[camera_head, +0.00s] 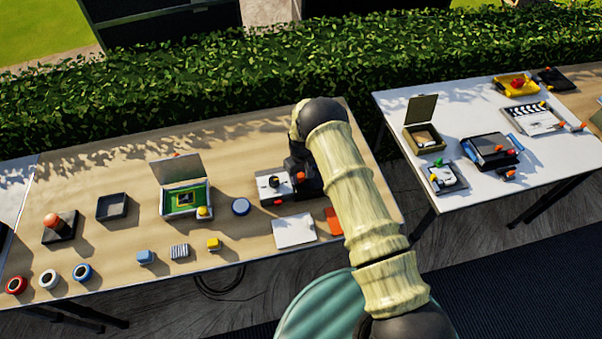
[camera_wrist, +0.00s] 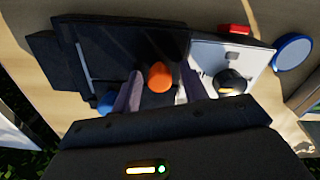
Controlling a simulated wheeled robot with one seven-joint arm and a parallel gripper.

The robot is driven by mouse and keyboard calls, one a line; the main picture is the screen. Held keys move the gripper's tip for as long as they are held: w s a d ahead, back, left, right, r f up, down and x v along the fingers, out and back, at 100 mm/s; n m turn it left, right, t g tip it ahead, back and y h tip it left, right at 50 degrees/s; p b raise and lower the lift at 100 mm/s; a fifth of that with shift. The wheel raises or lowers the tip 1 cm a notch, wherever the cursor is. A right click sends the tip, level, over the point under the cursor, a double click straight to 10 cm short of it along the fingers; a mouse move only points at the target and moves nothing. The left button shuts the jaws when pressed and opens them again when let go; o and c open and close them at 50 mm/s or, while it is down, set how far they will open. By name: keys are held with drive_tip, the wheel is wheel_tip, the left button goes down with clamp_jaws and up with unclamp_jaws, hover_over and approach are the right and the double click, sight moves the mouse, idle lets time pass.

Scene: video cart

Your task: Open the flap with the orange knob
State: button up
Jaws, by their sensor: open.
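The orange knob (camera_wrist: 159,76) shows in the wrist view on or just above a dark flap (camera_wrist: 110,45). The flap appears shut and flat, beside a white panel (camera_wrist: 215,58) with a black knob (camera_wrist: 232,82). My gripper (camera_wrist: 161,88) is open, with one finger on each side of the orange knob. I cannot tell whether either finger touches it. In the head view the orange knob (camera_head: 300,176) is small, close to my dark gripper (camera_head: 304,178), which hides much of the dark flap. The white part (camera_head: 266,187) of the device shows to its left.
A red button (camera_wrist: 233,30) and a blue disc (camera_wrist: 293,52) are near the device. A box with a raised lid (camera_head: 178,168), a white plate (camera_head: 294,231) and an orange pad (camera_head: 334,222) share the wooden table. A white table (camera_head: 455,190) with more devices stands at the right.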

drive_tip(key=shift+f, duration=0.1)
clamp_jaws()
